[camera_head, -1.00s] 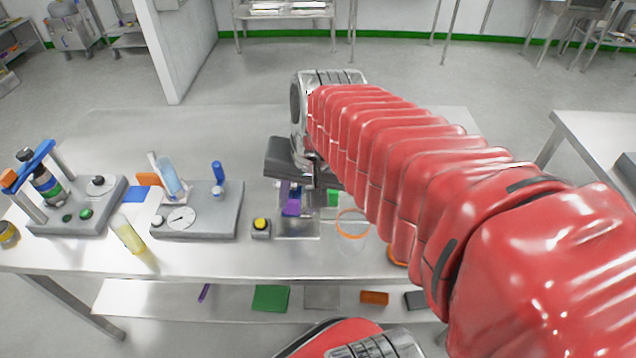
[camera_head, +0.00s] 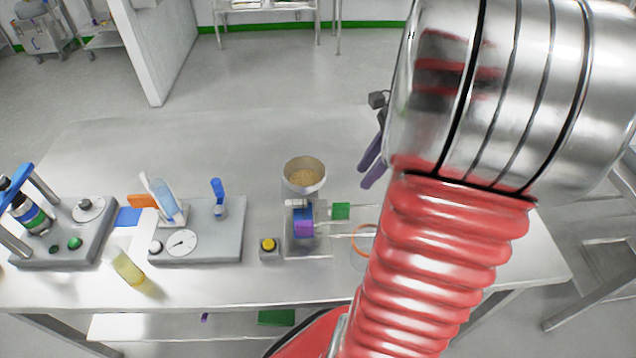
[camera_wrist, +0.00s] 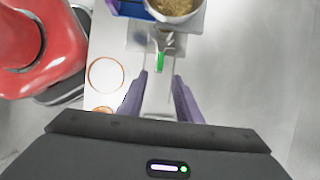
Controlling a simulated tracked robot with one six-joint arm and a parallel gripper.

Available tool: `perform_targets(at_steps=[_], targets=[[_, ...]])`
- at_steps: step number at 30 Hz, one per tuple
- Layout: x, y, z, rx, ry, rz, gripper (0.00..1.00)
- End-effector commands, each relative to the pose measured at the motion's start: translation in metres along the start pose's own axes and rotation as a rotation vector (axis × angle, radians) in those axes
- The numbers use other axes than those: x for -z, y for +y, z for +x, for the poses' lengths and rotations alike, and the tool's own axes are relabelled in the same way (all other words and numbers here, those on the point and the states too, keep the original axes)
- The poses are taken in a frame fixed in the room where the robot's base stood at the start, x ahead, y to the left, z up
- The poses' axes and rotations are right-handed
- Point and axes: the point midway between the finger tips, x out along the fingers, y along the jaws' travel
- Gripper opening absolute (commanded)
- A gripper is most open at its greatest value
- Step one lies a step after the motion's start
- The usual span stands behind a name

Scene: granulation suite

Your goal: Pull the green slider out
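The green slider (camera_head: 341,211) is a small green block on the right side of a small device with a blue and purple body (camera_head: 303,222). In the wrist view the green slider (camera_wrist: 160,62) shows ahead of my gripper, roughly in line with the gap between the fingers. My gripper (camera_wrist: 160,98) has its two purple fingers spread apart with nothing between them. In the head view my gripper (camera_head: 372,168) is to the right of the device, apart from the green slider. My arm hides part of the scene at right.
A round hopper (camera_head: 305,174) full of tan granules tops the device. A clear orange-rimmed container (camera_head: 362,240) stands close by, partly behind my arm. A yellow-button box (camera_head: 269,248) and a grey gauge base (camera_head: 229,235) are to the left. The table's back is clear.

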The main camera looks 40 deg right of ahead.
Motion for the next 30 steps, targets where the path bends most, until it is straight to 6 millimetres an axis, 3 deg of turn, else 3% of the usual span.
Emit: perform_targets(at_steps=[16, 30], targets=[[-0.005, -0.002, 0.010, -0.008, -0.003, -0.009, 0.31], [-0.005, -0.001, 0.077, -0.011, -0.003, -0.011, 0.31]])
